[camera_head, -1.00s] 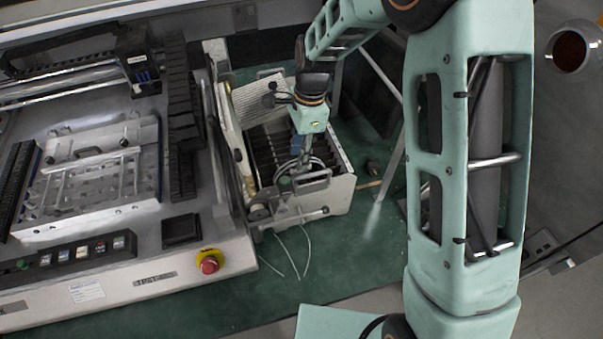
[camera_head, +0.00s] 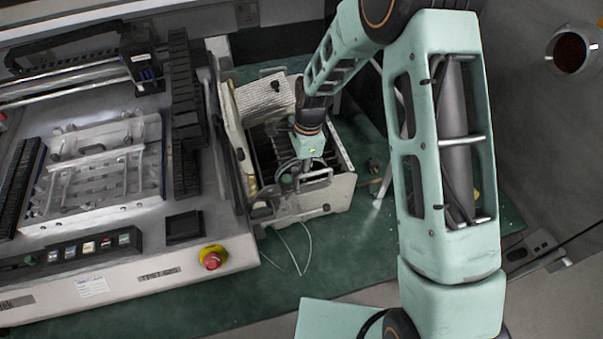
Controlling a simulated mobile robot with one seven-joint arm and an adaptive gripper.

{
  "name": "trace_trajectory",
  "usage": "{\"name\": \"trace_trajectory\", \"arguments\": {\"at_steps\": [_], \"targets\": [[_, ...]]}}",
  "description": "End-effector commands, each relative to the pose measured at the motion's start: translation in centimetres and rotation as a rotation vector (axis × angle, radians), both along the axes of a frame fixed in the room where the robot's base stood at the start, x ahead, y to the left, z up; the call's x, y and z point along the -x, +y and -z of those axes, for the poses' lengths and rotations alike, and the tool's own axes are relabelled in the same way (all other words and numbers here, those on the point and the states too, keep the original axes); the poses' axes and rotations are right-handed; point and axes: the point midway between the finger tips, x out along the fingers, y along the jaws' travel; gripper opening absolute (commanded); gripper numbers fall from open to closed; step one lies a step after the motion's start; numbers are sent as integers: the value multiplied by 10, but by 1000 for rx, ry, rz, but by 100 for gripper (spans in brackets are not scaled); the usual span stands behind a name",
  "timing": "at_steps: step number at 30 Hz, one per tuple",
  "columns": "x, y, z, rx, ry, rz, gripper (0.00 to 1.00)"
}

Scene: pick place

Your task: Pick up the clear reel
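A pale, see-through curved rim, which looks like the clear reel (camera_head: 286,171), shows at the front of the slotted feeder box (camera_head: 340,190). My gripper (camera_head: 304,172) points down into the front part of this box, right beside or over that rim. Its teal housing and the metal handle of the box hide much of the spot. The fingers are small and dark against the slots, so I cannot tell whether they are open or touch the reel.
A grey machine (camera_head: 110,175) with a red stop button (camera_head: 211,259) stands close on the left. A ridged white flap (camera_head: 264,97) rises behind the box. Thin white strands (camera_head: 296,250) lie on the green mat (camera_head: 345,250), clear in front. A round pot (camera_head: 572,50) is far right.

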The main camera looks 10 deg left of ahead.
Motion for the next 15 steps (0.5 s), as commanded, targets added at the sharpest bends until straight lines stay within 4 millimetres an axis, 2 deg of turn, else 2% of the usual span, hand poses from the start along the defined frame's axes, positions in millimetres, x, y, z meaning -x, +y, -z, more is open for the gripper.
{"name": "trace_trajectory", "arguments": {"at_steps": [2, 9, 15], "targets": [[0, 0, 0, 0, 0, 0, 27], [0, 0, 0, 0, 0, 0, 0], [0, 0, 0, 0, 0, 0, 0]]}}
